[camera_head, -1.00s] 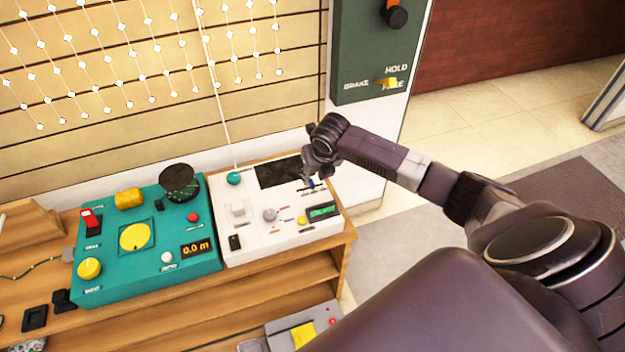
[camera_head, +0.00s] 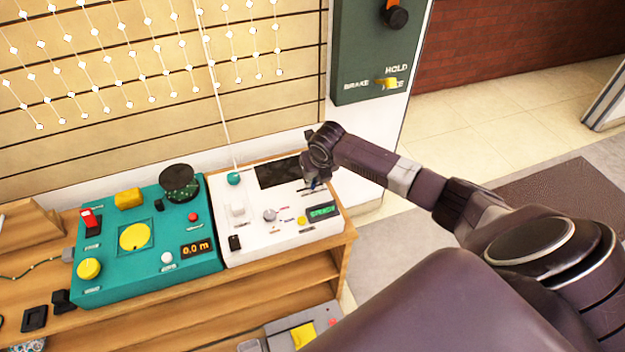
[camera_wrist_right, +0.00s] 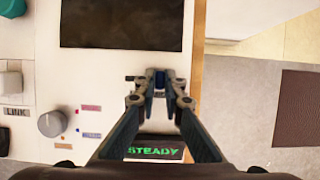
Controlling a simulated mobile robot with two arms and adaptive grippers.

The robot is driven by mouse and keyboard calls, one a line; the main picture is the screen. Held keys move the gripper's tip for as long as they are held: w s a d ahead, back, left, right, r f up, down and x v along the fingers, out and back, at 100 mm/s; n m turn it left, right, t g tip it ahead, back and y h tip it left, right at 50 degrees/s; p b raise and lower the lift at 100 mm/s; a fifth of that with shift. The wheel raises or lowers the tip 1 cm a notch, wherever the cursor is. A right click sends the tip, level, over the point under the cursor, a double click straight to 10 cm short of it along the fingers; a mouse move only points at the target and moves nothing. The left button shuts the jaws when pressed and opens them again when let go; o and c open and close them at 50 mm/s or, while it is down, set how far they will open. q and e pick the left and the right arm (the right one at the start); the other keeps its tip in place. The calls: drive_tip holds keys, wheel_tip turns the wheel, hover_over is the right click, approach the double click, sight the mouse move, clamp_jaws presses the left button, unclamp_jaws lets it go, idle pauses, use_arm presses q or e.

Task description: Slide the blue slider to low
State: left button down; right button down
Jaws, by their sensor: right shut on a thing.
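The blue slider (camera_wrist_right: 160,80) shows between the fingertips of my right gripper in the right wrist view. It sits on the right part of the white panel (camera_head: 284,238), between the dark screen (camera_wrist_right: 130,22) and a small display (camera_wrist_right: 155,148) lit green with "STEADY". My right gripper (camera_wrist_right: 160,92) is shut on the slider; the fingers cover most of its track. In the head view the right gripper (camera_head: 314,180) reaches down onto the panel's right side and mostly hides the slider. My left gripper is not in view.
A grey knob (camera_wrist_right: 52,123) and small coloured labels lie left of the gripper. A teal panel (camera_head: 120,283) stands left of the white one on a wooden shelf (camera_head: 283,277). A green wall board (camera_head: 366,60) hangs behind. Open floor lies to the right.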

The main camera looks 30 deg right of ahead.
sight(300, 187)
drive_tip(key=a, duration=0.1)
drive_tip(key=a+p, duration=0.1)
drive_tip(key=shift+w+a+r, duration=0.1)
drive_tip(key=shift+w+a, duration=0.2)
drive_tip(key=shift+a, duration=0.1)
drive_tip(key=shift+w+a, duration=0.1)
drive_tip(key=shift+a, duration=0.25)
drive_tip(key=c, duration=2)
unclamp_jaws()
drive_tip(key=shift+c, duration=0.2)
drive_tip(key=shift+r, duration=0.35)
drive_tip(key=v, duration=1.1)
drive_tip(key=shift+s, duration=0.25)
